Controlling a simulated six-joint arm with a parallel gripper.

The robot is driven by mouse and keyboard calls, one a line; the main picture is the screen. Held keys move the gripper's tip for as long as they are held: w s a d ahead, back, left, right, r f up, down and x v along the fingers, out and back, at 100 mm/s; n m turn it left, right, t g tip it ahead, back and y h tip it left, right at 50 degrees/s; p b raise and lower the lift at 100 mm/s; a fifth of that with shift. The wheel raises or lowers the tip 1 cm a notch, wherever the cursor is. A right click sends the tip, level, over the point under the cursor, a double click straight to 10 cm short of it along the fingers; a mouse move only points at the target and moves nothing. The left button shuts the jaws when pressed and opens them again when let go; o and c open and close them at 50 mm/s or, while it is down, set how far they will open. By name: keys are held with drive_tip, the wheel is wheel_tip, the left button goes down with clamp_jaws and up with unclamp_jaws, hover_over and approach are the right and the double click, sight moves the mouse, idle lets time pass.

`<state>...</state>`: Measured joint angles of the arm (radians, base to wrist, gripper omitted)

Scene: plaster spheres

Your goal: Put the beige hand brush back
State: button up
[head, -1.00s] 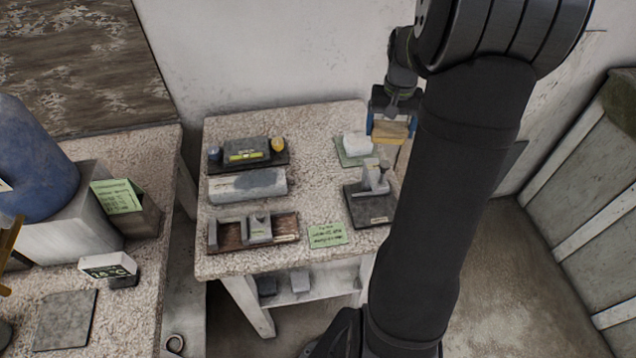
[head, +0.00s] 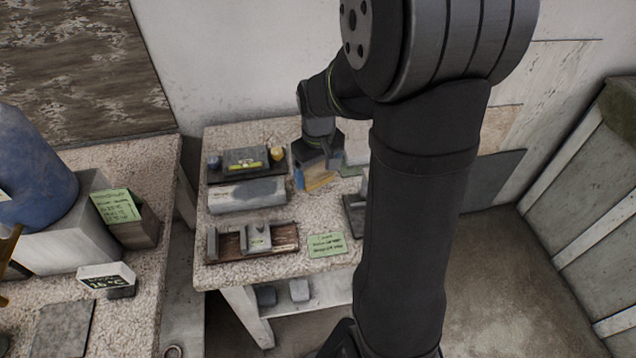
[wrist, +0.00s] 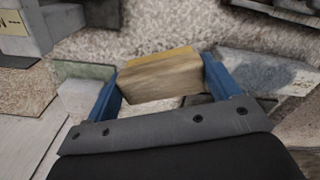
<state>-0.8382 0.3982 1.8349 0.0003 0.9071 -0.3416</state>
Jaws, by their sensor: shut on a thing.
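The beige hand brush (head: 321,182) is held in my gripper (head: 316,172) over the pale speckled table, near its middle. In the wrist view the brush (wrist: 160,78) shows as a wood-coloured block with a yellower strip along its far edge. The blue fingers of my gripper (wrist: 163,88) are shut on its two ends. The brush appears to be above the tabletop; its exact height is hard to tell. Its underside is hidden.
Left of my gripper are a dark tray (head: 223,176) with a grey block and balls, and a long grey block (head: 247,195). A brown tray (head: 281,243) and green note (head: 327,245) lie in front. A green mat (wrist: 85,70) and white block (wrist: 78,98) are close by.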

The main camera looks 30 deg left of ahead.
sight(318, 183)
drive_tip(key=shift+f, duration=2.2)
drive_tip(key=shift+f, duration=0.15)
drive_tip(key=o, duration=0.8)
wheel_tip(318, 183, up, 12)
drive_tip(key=shift+r, duration=0.2)
drive_tip(key=shift+f, duration=0.1)
drive_tip(key=shift+f, duration=4.1)
